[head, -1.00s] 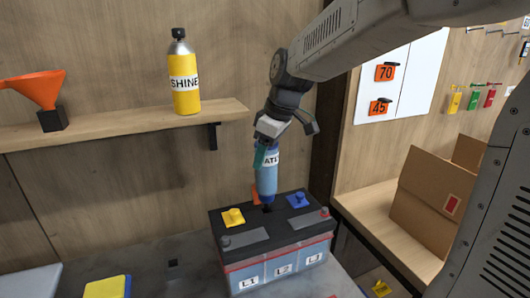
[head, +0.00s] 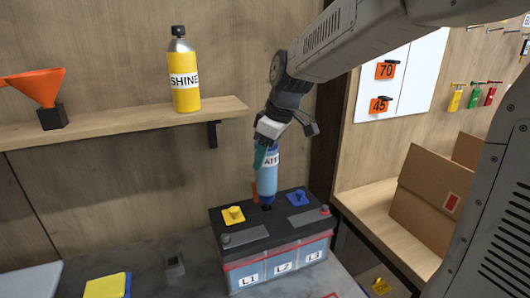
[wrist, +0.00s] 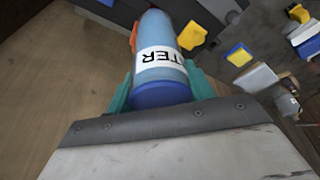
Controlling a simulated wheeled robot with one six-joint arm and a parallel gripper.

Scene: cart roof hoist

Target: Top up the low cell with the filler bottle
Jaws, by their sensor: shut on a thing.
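My gripper (head: 270,138) is shut on the blue filler bottle (head: 266,178), whose white label reads "TER" in the wrist view (wrist: 160,57). The bottle hangs nearly upright, neck down, over the back middle of the battery (head: 262,239). A dark opening (head: 267,207) shows just below the bottle; whether the tip touches it I cannot tell. An orange piece (head: 255,190) stands beside the bottle's lower end. A yellow cap (head: 233,215) sits left and a blue cap (head: 298,199) right on the black top. The front cells carry labels L1, L2 and L3; their liquid levels are unclear.
A wooden shelf (head: 120,124) behind holds a yellow SHINE bottle (head: 184,75) and an orange funnel (head: 38,88). A yellow-and-blue block (head: 105,287) and a small grey block (head: 175,265) lie on the bench left. A cardboard box (head: 425,205) stands right.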

